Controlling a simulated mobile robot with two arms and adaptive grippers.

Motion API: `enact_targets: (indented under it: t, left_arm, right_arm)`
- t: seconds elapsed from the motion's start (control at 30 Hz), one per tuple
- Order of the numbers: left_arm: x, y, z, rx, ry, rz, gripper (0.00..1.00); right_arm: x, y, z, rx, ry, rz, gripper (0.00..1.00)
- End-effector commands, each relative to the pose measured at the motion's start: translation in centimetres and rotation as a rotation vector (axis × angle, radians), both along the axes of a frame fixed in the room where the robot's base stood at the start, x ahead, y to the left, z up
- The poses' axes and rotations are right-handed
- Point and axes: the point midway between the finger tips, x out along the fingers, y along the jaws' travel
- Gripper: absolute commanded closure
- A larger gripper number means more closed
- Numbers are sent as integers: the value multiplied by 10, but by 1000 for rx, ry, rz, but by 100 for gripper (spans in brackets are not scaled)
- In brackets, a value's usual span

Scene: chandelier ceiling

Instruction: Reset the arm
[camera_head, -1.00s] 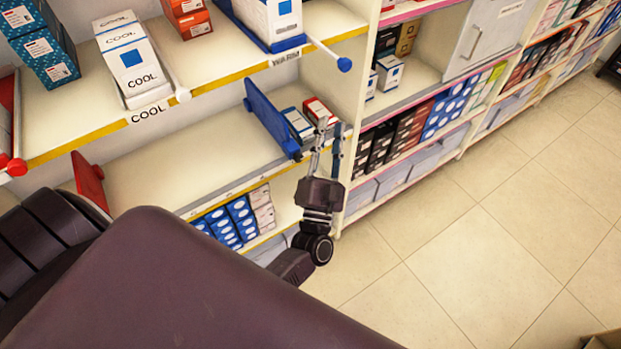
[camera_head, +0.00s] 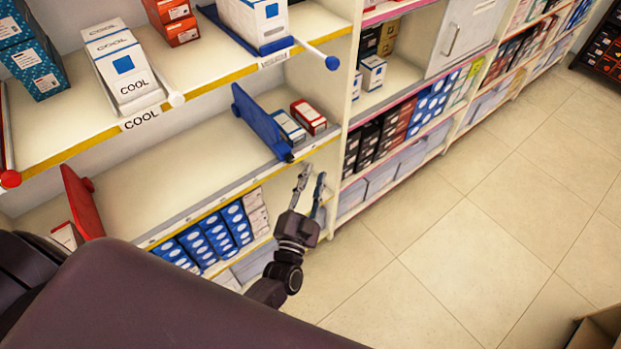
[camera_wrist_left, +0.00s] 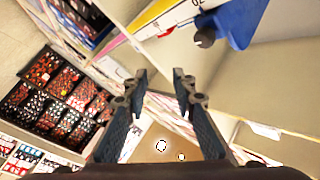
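My left gripper (camera_head: 312,185) is in front of the shelving in the head view, pointing up past the lower shelf's right end. Its two fingers are apart with nothing between them. The left wrist view shows the same gripper (camera_wrist_left: 160,82) open and empty, with shelves behind it. My right gripper is not in either view.
The shelf (camera_head: 195,165) behind the gripper has a blue divider (camera_head: 261,121), a red divider (camera_head: 82,203), a red box (camera_head: 309,117) and a white-blue box (camera_head: 288,127). COOL boxes (camera_head: 128,72) stand above. The floor (camera_head: 480,225) is clear to the right; a cardboard box (camera_head: 597,335) sits bottom right.

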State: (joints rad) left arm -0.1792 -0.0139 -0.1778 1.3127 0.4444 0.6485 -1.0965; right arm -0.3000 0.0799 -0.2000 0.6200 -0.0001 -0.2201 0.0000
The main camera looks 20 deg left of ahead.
Motion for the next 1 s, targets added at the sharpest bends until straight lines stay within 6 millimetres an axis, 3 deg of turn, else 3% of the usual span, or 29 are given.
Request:
enact_targets:
  t: [0.43, 0.57, 0.67, 0.77, 0.87, 1.0]
  left_arm:
    - [0, 0, -1, 0, 1, 0, 75]
    - [-5, -4, -24, -16, 57, -28, 75]
    - [-18, -13, -72, -55, 175, -79, 75]
    - [-45, -22, -139, -117, 348, -132, 75]
    - [-84, -27, -206, -186, 536, -160, 75]
    - [-153, -24, -289, -272, 796, -155, 75]
  right_arm:
    - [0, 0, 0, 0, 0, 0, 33]
    - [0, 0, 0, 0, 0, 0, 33]
    - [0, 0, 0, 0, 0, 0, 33]
    - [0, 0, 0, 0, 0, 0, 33]
    - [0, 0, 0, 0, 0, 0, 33]
    - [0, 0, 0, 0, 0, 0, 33]
